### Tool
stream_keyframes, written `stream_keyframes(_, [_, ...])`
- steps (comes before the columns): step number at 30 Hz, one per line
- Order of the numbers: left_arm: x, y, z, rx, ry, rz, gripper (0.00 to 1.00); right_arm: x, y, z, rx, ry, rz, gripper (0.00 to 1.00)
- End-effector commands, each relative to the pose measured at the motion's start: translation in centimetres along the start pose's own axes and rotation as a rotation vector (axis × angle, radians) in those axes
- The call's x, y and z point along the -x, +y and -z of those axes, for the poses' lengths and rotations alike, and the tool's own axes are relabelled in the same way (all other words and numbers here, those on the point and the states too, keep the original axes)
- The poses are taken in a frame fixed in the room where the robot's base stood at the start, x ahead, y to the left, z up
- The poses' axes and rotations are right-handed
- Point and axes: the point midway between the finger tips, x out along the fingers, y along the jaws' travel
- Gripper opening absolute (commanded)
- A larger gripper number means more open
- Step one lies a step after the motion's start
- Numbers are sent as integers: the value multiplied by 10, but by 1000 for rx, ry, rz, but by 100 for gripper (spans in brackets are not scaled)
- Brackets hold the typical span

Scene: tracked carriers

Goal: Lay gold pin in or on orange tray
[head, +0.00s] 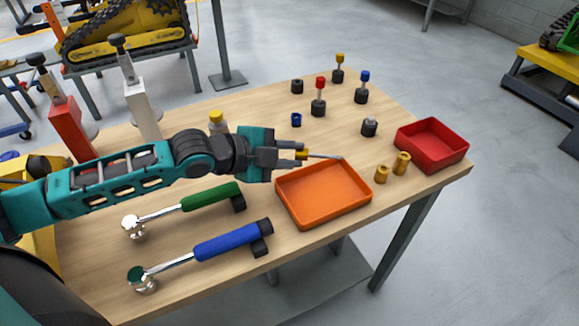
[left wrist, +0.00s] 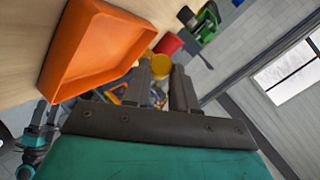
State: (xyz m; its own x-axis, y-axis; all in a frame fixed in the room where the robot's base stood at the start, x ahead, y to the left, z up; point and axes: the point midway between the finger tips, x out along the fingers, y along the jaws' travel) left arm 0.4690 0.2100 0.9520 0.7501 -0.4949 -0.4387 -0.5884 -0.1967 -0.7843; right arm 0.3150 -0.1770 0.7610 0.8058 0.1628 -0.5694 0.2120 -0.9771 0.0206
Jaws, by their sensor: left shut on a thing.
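My left gripper (head: 296,154) is shut on the gold pin (head: 302,154), over the back edge of the orange tray (head: 322,218). The pin's gold head is between the fingers, and its thin silver shaft points right, roughly level, above the tray's far rim. The orange tray is empty and lies on the wooden table. In the left wrist view, the tray (left wrist: 82,62) is at upper left and a round gold end of the pin (left wrist: 168,68) shows by the fingertips (left wrist: 164,76).
A red tray (head: 431,147) and two brass bushings (head: 392,168) are to the right. Several coloured pins in black holders, including a red one (head: 319,98), stand behind. Green-handled (head: 211,196) and blue-handled (head: 232,241) tools lie to the left.

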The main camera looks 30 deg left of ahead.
Motion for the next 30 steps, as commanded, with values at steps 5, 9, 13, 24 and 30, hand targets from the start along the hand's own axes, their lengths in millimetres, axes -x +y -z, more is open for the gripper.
stream_keyframes(5, [-13, 24, -12, 5, 0, -3, 0, -3, 0, -4, 0, 0, 0, 64])
stream_keyframes(9, [-16, 29, -16, 2, 1, 0, 0, -3, 0, -4, 0, 0, 0, 64])
stream_keyframes(13, [-16, 28, -15, 1, 1, 0, 0, -2, 0, -4, 0, 0, 0, 64])
stream_keyframes(24, [-20, 36, -20, 1, 0, -2, 0, -6, 0, -8, 0, 0, 0, 64])
stream_keyframes(30, [-20, 37, -20, 1, 0, -2, 40, -5, 0, -8, 0, 0, 0, 64])
